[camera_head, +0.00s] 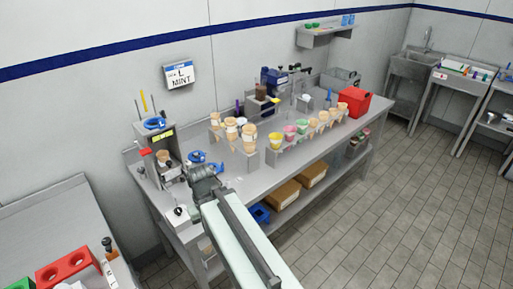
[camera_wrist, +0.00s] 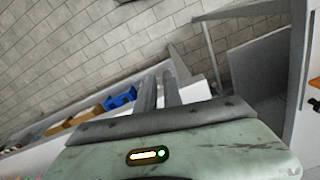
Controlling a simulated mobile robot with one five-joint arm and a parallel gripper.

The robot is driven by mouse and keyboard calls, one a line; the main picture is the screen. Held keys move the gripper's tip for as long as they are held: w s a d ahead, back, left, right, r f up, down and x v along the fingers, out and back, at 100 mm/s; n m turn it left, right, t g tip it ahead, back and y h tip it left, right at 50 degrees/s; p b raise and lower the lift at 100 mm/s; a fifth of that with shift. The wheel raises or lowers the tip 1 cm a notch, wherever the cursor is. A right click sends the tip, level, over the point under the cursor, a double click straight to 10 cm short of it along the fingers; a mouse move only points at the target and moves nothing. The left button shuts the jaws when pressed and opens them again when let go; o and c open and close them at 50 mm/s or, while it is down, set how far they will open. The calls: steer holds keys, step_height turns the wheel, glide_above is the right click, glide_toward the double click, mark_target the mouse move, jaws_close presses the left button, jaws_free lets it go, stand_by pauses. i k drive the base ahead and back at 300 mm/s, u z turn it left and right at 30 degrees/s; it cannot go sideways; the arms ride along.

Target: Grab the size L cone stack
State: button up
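Several tan cones stand on the steel workbench (camera_head: 215,178). At the left of the row are three cone stacks: a left one (camera_head: 215,120), a middle one (camera_head: 231,125) and a right one (camera_head: 249,133), which looks largest. Their size marks are too small to read. A wall sign (camera_head: 181,75) reads "L MINT". My gripper (camera_head: 203,172) is over the bench's front left edge, left of and nearer than the stacks. In the wrist view, the fingers (camera_wrist: 160,88) show a narrow gap with nothing between them. No cone shows in that view.
A red box (camera_head: 353,101) is at the far right. A machine (camera_head: 160,150) stands at the bench's left end. Brown boxes (camera_head: 282,194) are on the lower shelf. The floor at right is clear.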

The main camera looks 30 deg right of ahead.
mark_target(249, 133)
steer(key=u, duration=3.35)
steer(key=k, duration=2.7)
steer(key=z, duration=0.7)
steer(key=i, duration=1.05)
steer(key=u, duration=0.05)
